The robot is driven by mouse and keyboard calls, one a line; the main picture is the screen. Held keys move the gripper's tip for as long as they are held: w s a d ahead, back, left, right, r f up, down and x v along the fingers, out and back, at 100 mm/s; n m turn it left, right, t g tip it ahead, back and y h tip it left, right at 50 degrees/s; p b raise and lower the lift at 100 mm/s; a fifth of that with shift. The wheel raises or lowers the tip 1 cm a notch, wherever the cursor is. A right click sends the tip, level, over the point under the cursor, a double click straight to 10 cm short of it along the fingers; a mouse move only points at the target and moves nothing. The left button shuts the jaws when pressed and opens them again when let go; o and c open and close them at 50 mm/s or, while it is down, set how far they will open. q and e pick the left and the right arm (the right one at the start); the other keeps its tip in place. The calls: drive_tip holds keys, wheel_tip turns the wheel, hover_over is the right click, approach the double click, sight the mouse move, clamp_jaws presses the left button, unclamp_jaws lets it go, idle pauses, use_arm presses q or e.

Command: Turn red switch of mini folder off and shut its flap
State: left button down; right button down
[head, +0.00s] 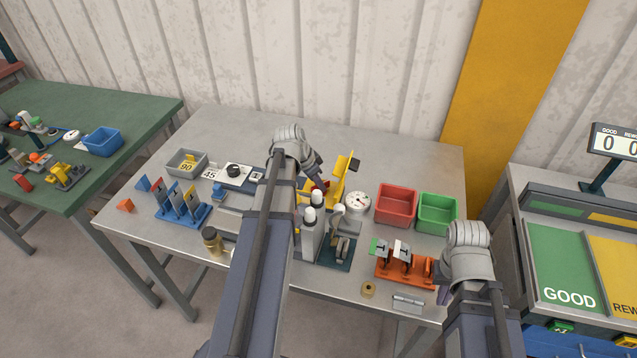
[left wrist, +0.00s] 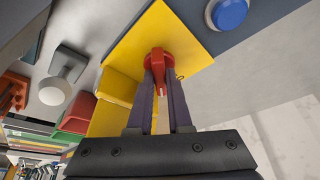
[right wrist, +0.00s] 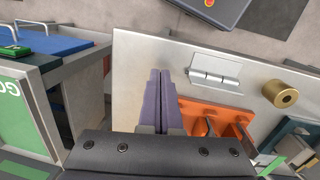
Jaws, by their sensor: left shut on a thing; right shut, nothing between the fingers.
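The yellow mini folder (head: 336,193) stands at the middle of the grey table, partly hidden behind my left arm. A yellow upright part with a black end (head: 354,165) rises from it; I cannot tell for sure whether this is the flap. The red switch (left wrist: 157,58) sits on a yellow plate (left wrist: 185,38) in the left wrist view. My left gripper (left wrist: 160,75) is shut on the red switch, with a finger on each side of it. My right gripper (right wrist: 160,75) is shut and empty, low by the table's front right edge.
Red (head: 397,205) and green (head: 437,213) bins stand right of the folder, beside a white dial (head: 358,202). An orange rack (head: 405,267), a brass ring (head: 369,289) and a metal hinge (right wrist: 215,72) are near my right gripper. A blue button (left wrist: 230,12) is close to the switch.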

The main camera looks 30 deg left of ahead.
use_arm(q)
drive_tip(key=shift+n, duration=0.3)
drive_tip(key=c, duration=0.8)
unclamp_jaws()
drive_tip(key=shift+c, duration=0.2)
drive_tip(key=p+v, duration=0.7)
drive_tip(key=shift+s+r, duration=0.15)
drive_tip(key=shift+r, duration=0.25)
use_arm(e)
wheel_tip(320, 180, up, 7)
drive_tip(key=shift+r, duration=0.1)
